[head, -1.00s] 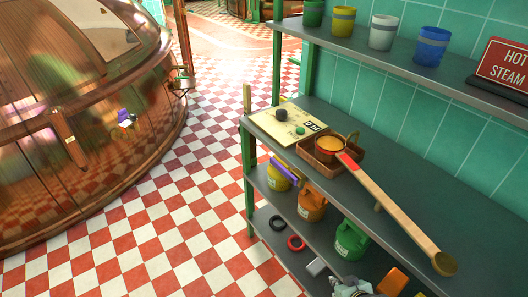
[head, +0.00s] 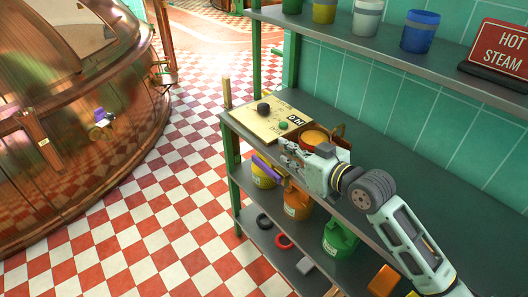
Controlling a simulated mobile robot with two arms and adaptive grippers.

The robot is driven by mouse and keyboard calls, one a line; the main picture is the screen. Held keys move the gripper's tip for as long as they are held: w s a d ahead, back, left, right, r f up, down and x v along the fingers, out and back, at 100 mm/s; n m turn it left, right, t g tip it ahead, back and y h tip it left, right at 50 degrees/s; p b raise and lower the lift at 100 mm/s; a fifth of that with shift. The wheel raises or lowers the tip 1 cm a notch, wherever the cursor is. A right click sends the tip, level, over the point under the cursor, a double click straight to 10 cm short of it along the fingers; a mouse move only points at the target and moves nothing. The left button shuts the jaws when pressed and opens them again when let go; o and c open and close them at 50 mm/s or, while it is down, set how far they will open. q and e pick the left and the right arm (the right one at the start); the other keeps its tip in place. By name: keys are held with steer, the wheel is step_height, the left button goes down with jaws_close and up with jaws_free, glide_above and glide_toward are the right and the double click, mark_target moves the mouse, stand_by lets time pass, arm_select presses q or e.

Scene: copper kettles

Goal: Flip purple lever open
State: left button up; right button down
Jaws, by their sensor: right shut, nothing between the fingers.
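A purple bar-like piece (head: 266,167) slants at the front edge of the shelf, just above the yellow can (head: 262,178). Another small purple piece (head: 99,113) shows on the copper kettle (head: 60,160) at the left, too small to make out; I cannot tell which is the lever. My right gripper (head: 286,150) is over the upper shelf's front edge, pointing left, shut and empty. In the picture it is just above and right of the purple bar; I cannot tell whether they touch. My left gripper is not in view.
A wooden board (head: 262,124) with a dark knob and a green knob lies beside a brown tray holding an orange-filled pan (head: 314,137). My right arm covers the pan's long handle. Orange (head: 297,201) and green (head: 340,238) cans stand below. The checkered floor is clear.

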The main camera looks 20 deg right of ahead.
steer(key=p, duration=0.1)
glide_above(266, 169)
steer(key=w, duration=0.2)
step_height(266, 169, down, 2)
steer(key=f, duration=0.3)
steer(key=shift+d+f, duration=0.25)
steer(key=shift+f, duration=0.6)
steer(key=shift+r, duration=0.1)
